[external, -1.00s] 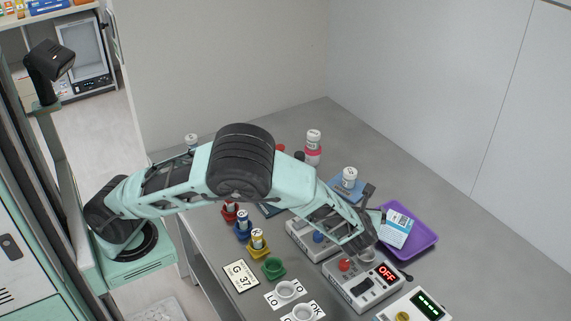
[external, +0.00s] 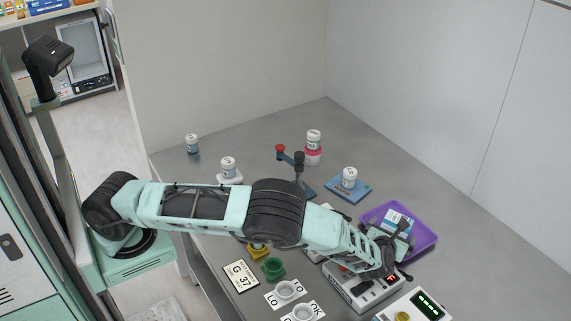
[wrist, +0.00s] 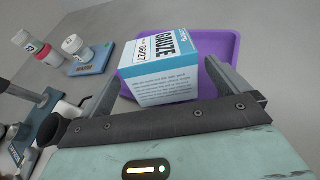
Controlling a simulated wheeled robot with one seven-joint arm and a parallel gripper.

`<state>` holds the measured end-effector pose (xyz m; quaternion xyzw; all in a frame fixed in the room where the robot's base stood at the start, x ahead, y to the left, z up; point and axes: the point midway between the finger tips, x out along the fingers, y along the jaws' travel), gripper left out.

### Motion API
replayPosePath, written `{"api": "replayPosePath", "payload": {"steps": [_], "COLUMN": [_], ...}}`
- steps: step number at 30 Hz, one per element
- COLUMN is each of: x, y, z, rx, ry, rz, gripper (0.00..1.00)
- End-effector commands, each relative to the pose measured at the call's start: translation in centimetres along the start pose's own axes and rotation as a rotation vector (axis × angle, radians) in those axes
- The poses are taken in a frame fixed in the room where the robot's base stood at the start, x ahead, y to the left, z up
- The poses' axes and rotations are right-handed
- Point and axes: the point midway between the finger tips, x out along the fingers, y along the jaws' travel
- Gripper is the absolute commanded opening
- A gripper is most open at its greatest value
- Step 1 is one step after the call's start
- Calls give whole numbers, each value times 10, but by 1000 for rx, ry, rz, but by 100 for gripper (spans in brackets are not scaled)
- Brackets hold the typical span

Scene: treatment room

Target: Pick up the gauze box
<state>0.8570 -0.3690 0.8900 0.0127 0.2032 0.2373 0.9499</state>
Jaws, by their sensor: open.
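The gauze box (wrist: 160,68), white and blue with the word GAUZE and a date label, sits in the purple tray. It also shows in the external view (external: 398,219), partly covered by my gripper. My gripper (wrist: 168,90) is open, with one finger on each side of the box in the wrist view. Its fingers reach toward the box from the near side. I cannot tell whether they touch it. In the external view my gripper (external: 402,240) is at the near left edge of the tray.
The purple tray (external: 424,243) has raised rims. A box with a red display (external: 365,294) lies under my wrist. A bottle on a blue pad (external: 347,195) stands behind the tray. A lever post (external: 299,172) rises left of it. The counter right of the tray is clear.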

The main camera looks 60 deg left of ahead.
Motion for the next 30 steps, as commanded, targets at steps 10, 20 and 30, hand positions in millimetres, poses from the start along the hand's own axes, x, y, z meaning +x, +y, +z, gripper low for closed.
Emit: {"api": "replayPosePath", "payload": {"steps": [10, 20, 30], "x": [38, 56, 56], "y": [-1, -3, -2], "z": [-4, -5, -5], "rx": [-1, -1, -1], "ry": [1, 0, 0], "rz": [3, 0, 0], "gripper": [100, 100, 47]}}
